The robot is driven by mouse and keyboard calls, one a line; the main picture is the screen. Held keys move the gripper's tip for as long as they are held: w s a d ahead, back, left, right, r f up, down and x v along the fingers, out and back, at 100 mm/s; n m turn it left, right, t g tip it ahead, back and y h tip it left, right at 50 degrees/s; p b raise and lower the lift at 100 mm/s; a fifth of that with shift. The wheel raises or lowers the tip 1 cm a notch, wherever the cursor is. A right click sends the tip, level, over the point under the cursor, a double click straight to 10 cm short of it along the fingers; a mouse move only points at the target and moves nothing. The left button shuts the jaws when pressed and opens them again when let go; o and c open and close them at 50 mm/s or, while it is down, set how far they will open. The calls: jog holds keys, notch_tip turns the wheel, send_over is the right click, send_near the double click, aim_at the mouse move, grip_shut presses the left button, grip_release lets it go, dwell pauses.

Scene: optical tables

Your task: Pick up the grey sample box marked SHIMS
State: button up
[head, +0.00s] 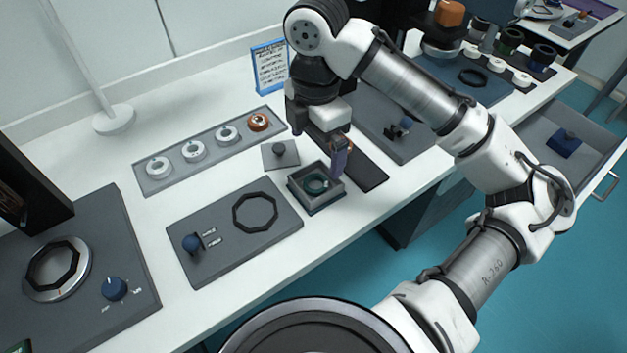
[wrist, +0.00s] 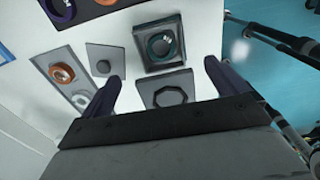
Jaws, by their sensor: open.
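An open grey box (head: 326,204) with a teal ring (head: 316,184) inside stands near the front edge of the white table; no SHIMS marking is legible on it. In the wrist view the box (wrist: 165,67) lies ahead of and between my fingertips, with the teal ring (wrist: 162,45) in it. My gripper (head: 340,160) hangs above the box's back right side, and its near finger hides part of that rim. In the wrist view my gripper (wrist: 160,72) has its two dark fingers wide apart with nothing between them.
A small grey plate with a knob (head: 281,153) lies behind the box. A grey panel with an octagonal ring (head: 254,212) is close on its left. A strip of several rings (head: 210,150) lies behind. An open drawer (head: 590,160) juts out at right.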

aim_at(316, 182)
notch_tip(316, 182, down, 10)
jog(key=shift+s+r+p, duration=0.15)
jog(key=shift+r+p, duration=0.1)
jog(key=shift+p, duration=0.05)
jog(key=c, duration=1.2)
jog(key=shift+r, duration=0.15)
